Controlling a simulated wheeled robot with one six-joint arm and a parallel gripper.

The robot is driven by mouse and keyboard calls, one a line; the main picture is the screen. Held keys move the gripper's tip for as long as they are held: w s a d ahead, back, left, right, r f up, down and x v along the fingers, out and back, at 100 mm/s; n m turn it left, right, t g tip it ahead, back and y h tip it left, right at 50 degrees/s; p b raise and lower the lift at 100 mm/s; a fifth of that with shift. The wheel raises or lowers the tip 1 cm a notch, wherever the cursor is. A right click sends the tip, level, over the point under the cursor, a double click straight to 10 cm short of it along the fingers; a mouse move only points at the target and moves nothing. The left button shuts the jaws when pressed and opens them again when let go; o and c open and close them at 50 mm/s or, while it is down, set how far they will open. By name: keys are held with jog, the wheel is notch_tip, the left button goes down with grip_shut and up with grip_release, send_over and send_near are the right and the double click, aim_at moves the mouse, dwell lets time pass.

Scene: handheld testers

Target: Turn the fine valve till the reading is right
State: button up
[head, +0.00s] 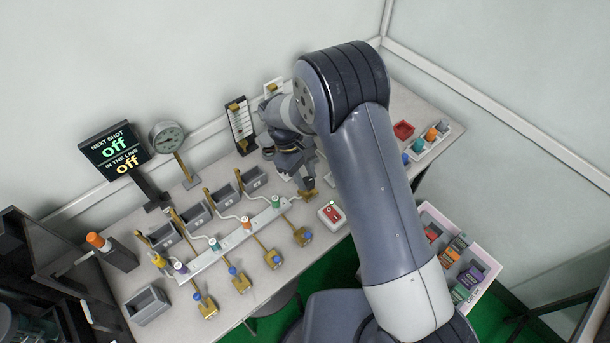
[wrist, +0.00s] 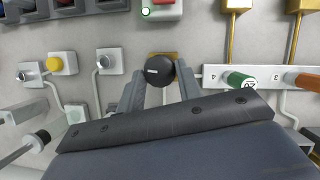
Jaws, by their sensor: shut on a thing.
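My gripper (wrist: 161,88) is shut on a black round knob (wrist: 159,70) with a small white mark, set on a brass block. I cannot read a label on it, so I cannot confirm it is the fine valve. In the head view my gripper (head: 307,184) reaches down to the brass block (head: 308,195) at the right end of the white valve strip (head: 232,238); the knob is hidden there. A round dial gauge (head: 167,137) stands at the back; its needle is too small to read. A black display (head: 115,150) reads "NEXT SHOT off" and "IN THE LINE off".
A box with red top and green light (head: 331,213) stands near the knob. Several brass blocks with blue knobs line the front; grey bins (head: 197,216) stand behind the strip. Green (wrist: 240,80) and orange (wrist: 303,80) cylinders are close to my gripper's right.

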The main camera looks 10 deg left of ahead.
jog(key=o, duration=1)
jog(key=shift+c, duration=0.2)
jog(key=b+v, duration=0.1)
jog(key=v, duration=0.9)
jog(key=shift+r, duration=0.4)
jog(key=shift+w+a, duration=0.1)
jog(key=shift+a, duration=0.05)
jog(key=p+x, duration=0.1)
jog(key=x, duration=0.9)
jog(key=shift+f, duration=0.3)
jog(key=shift+n, duration=0.3)
jog(key=shift+f, duration=0.1)
